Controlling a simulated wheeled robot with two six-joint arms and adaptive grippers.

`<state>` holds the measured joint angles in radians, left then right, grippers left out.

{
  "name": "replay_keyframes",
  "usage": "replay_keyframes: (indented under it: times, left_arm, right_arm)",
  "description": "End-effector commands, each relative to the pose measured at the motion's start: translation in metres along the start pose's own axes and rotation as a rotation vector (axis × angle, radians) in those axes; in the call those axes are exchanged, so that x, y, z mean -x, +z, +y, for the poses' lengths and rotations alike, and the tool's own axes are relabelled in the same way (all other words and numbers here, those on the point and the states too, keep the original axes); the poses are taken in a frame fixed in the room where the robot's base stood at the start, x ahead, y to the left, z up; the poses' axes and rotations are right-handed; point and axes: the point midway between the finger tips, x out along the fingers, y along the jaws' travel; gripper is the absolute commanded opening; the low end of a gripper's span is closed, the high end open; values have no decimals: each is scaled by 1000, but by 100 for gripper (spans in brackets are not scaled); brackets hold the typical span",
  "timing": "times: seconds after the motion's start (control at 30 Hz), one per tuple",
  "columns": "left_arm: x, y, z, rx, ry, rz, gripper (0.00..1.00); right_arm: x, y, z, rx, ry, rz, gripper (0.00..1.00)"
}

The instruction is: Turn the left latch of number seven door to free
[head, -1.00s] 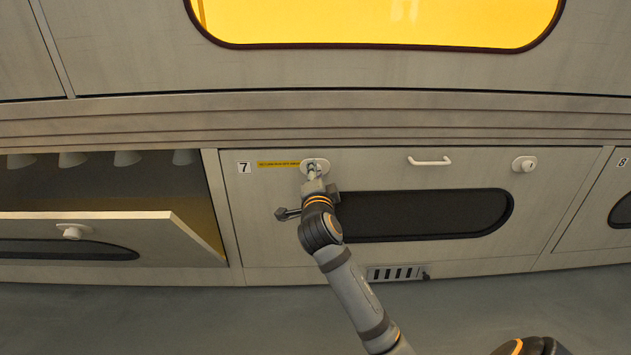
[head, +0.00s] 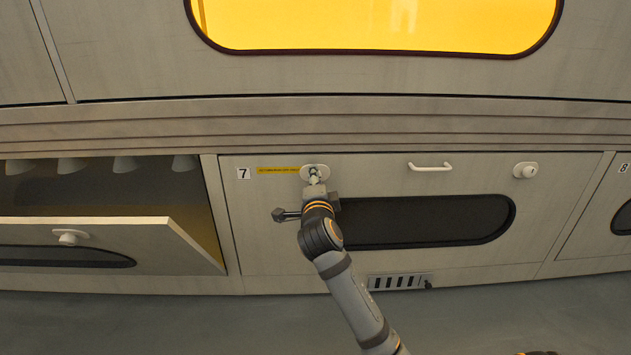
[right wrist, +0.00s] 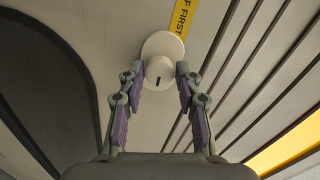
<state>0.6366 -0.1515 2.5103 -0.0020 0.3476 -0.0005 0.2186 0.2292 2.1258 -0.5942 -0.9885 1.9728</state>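The number seven door (head: 270,220) is closed, with a "7" label (head: 243,173) at its upper left. Its left latch (head: 318,168) is a white round knob on an oval plate, partly hidden by my right gripper (head: 315,180). In the right wrist view the knob (right wrist: 158,70) faces me with a short dark mark on its face. My right gripper (right wrist: 159,76) has one fingertip on each side of the knob, with what look like narrow gaps; firm contact cannot be seen. My left gripper is not in view.
A yellow label (head: 278,170) sits left of the latch. The door also has a white handle (head: 430,166), a right latch (head: 525,170) and a dark window (head: 430,220). The door at left (head: 110,235) hangs open. A vent (head: 398,282) is below.

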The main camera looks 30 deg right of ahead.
Motion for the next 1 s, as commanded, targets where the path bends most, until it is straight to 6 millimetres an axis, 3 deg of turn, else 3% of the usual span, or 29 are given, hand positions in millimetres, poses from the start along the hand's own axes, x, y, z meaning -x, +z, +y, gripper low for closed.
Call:
replay_keyframes:
  times: [0.1,0.43,0.7,1.0]
  left_arm:
    - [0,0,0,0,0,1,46]
    - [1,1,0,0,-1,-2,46]
    - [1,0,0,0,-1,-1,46]
    - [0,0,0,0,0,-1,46]
  right_arm:
    - [0,0,0,1,0,0,53]
    - [4,1,1,1,1,-2,53]
    - [55,0,2,-6,5,-2,53]
    - [75,0,0,0,1,0,53]
